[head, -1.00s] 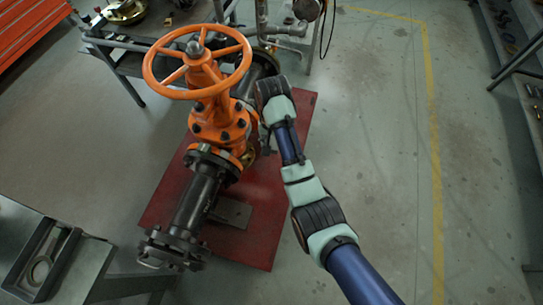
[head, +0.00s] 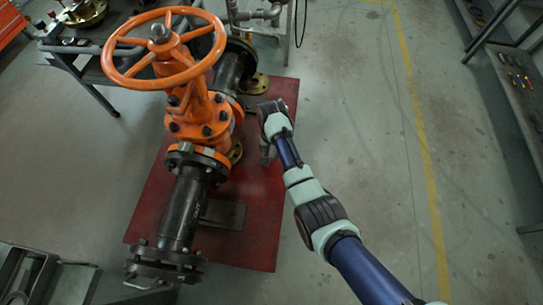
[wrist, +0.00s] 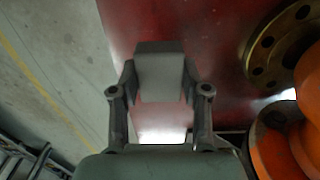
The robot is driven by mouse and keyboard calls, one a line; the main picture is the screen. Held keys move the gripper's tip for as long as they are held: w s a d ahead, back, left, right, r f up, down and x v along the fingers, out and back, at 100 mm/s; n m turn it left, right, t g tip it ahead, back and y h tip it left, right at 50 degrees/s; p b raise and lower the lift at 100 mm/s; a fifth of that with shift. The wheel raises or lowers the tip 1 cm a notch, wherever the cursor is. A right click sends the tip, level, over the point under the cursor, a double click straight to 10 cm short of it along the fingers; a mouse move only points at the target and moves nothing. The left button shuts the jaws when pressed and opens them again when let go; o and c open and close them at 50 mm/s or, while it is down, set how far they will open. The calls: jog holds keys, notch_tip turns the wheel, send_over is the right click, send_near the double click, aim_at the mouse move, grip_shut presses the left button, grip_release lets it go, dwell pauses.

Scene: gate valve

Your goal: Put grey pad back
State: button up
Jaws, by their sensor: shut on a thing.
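My gripper (wrist: 160,75) is shut on the grey pad (wrist: 160,62), a small block between the two fingertips in the wrist view. In the head view my gripper (head: 267,152) points down over the red base plate (head: 262,215), right of the orange gate valve (head: 205,120), with a gap between them. The pad cannot be clearly made out in the head view. In the wrist view the red plate lies below the pad and a brass flange (wrist: 272,45) is to the right, apart from it.
The orange handwheel (head: 163,47) and dark pipe (head: 183,212) stand left of my arm. A grey tray (head: 28,275) is at the lower left. A workbench (head: 65,50) stands at upper left, shelves (head: 520,80) at right. The floor right of my arm is clear.

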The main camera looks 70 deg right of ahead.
aim_at(272, 157)
jog(key=shift+f+b, duration=0.9)
jog(key=shift+f, duration=1.2)
jog(key=shift+f, duration=0.25)
jog(key=o, duration=1.1)
jog(key=shift+r, duration=0.1)
notch_tip(272, 157, up, 12)
jog(key=p, duration=0.5)
jog(key=shift+r, duration=0.15)
